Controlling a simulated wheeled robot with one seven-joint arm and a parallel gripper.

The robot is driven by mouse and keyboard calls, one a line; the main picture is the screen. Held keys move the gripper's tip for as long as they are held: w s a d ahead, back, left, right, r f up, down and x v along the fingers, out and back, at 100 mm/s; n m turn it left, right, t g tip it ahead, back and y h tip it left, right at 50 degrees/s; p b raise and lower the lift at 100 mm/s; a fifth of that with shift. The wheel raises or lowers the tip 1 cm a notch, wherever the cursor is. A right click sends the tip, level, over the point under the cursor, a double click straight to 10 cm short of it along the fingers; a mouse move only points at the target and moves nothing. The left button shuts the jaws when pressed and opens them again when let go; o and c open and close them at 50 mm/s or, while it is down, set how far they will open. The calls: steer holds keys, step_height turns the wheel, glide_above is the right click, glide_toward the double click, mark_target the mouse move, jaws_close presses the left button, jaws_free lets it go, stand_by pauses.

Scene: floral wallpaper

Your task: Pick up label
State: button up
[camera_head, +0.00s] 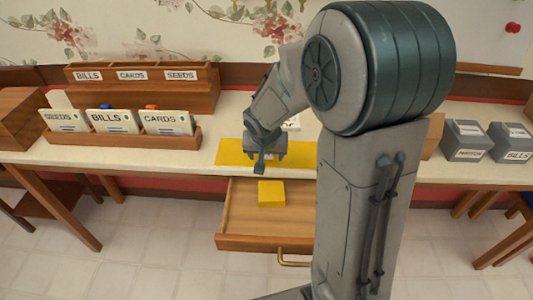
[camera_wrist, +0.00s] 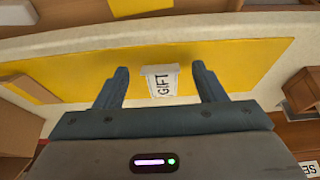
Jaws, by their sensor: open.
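A small white label (camera_wrist: 162,80) printed GIFT lies on a yellow mat (camera_wrist: 240,60) in the wrist view. My gripper (camera_wrist: 161,84) is open, with one finger on each side of the label and a gap on both sides. In the head view my gripper (camera_head: 265,162) hangs over the yellow mat (camera_head: 228,152) at the table's front edge. There the label between the fingers is hidden by my gripper. A white piece (camera_head: 291,123) shows behind my arm, partly covered; I cannot tell what it is.
An open drawer (camera_head: 240,213) holding a yellow block (camera_head: 271,193) juts out below the mat. A wooden card tray (camera_head: 120,139) with SEEDS, BILLS and CARDS stands left, before a labelled wooden rack (camera_head: 200,97). Grey boxes (camera_head: 466,140) stand right.

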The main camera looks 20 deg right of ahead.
steer(key=shift+w+f, duration=0.15)
steer(key=shift+f, duration=0.1)
steer(key=c, duration=1)
steer(key=shift+c, duration=0.2)
